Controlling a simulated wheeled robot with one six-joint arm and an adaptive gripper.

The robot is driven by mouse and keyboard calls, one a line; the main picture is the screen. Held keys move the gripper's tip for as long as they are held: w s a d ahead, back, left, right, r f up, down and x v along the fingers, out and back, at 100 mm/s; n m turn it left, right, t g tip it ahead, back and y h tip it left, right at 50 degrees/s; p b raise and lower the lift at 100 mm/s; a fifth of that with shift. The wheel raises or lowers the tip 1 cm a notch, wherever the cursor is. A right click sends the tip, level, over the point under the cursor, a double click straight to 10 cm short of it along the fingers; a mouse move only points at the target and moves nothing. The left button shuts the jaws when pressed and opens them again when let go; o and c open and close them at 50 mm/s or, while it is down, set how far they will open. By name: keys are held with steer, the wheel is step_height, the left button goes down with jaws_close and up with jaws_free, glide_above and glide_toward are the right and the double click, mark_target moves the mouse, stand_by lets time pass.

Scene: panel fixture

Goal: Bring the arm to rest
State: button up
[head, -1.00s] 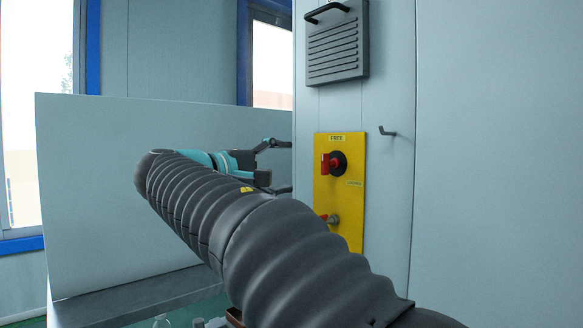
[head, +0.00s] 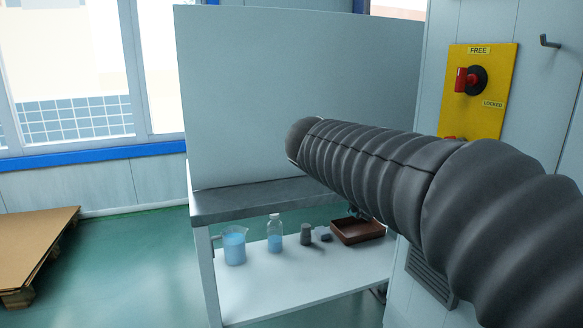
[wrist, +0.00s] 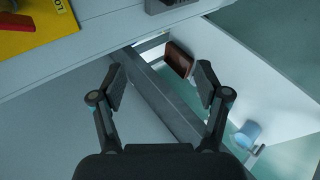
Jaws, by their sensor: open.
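My arm reaches across the right half of the head view, in a dark ribbed sleeve. Its far bend is in front of the pale upright board (head: 290,80). My gripper (wrist: 160,85) shows in the wrist view with its two fingers wide apart and nothing between them. It points down past the edge of a bench frame. In the head view the gripper is mostly hidden behind the arm.
A yellow panel (head: 495,75) with a red knob (head: 463,80) is on the wall at right, near a hook (head: 550,42). The lower shelf (head: 285,285) holds a beaker (head: 234,248), a bottle (head: 275,232) and a brown tray (head: 345,230). Open floor (head: 130,270) lies left.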

steer(key=s+f+m+y, duration=0.3)
steer(key=s+f, duration=0.5)
steer(key=s, duration=0.4)
steer(key=s+a+f+m+g+y, duration=0.1)
steer(key=s+f+m+y, duration=0.2)
steer(key=s+f, duration=0.6)
steer(key=shift+s+m+y, duration=0.4)
steer(key=shift+s+y, duration=0.6)
steer(key=shift+s, duration=0.95)
